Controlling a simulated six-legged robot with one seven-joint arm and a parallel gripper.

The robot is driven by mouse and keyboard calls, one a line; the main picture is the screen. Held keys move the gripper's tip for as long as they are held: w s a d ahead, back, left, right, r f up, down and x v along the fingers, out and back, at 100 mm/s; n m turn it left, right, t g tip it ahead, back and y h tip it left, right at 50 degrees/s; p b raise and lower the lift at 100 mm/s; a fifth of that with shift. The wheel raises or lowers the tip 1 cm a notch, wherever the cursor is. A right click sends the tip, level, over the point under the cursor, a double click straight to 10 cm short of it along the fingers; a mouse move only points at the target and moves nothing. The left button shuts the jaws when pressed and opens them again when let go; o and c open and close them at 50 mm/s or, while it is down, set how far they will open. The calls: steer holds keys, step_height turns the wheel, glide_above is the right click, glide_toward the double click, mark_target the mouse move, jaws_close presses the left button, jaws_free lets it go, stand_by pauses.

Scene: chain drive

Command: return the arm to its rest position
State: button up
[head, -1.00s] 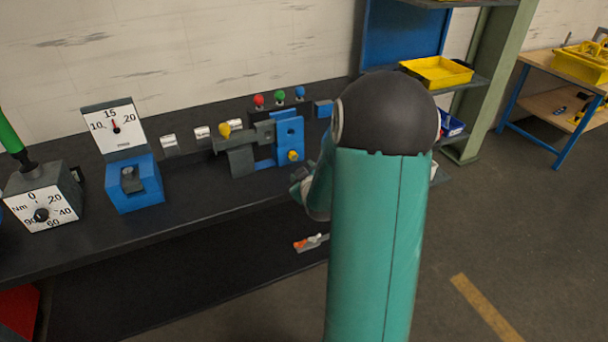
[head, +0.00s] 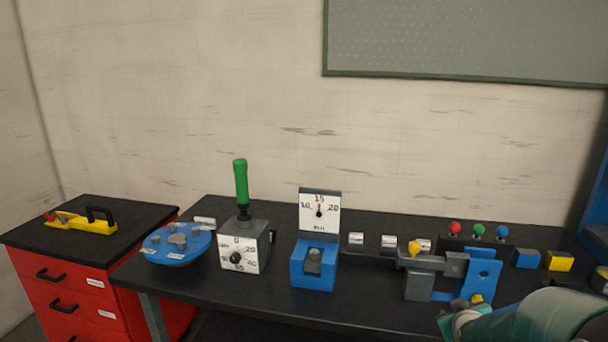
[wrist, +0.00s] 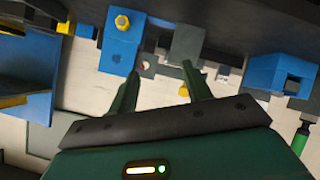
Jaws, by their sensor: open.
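My gripper (wrist: 160,70) is open in the wrist view, and nothing shows between its two dark green fingers. The wrist view looks inverted, with the dark bench along the top. The blue upright plate with a yellow bolt (wrist: 122,42) and a grey block (wrist: 187,44) lie beyond the fingertips; I cannot tell the exact gap. In the head view, part of my teal arm (head: 535,318) shows at the lower right, in front of the bench's front edge near the blue plate (head: 484,275). My fingers cannot be made out there.
The dark bench (head: 190,284) carries a blue round plate (head: 176,243), a dial box with a green handle (head: 243,250), a blue gauge stand (head: 314,270) and red, green and blue knobs (head: 478,230). A red drawer cabinet (head: 60,290) stands left.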

steer(key=s+a+r+g+y, duration=0.1)
steer(key=s+a+r, duration=0.3)
steer(key=a, duration=0.4)
steer(key=s+a+r+g+y, duration=0.1)
steer(key=s+a+r, duration=0.35)
steer(key=a, duration=0.25)
steer(key=s+a+r+g+y, duration=0.1)
steer(key=s+a, duration=0.3)
steer(key=s, duration=0.2)
steer(key=s+a+m+g+y, duration=0.1)
steer(key=s+a+g, duration=0.1)
steer(key=s+a, duration=0.2)
steer(key=s, duration=0.3)
steer(key=shift+s+a+r+y, duration=0.2)
steer(key=shift+a+r+y, duration=0.1)
steer(key=shift+a+r, duration=0.1)
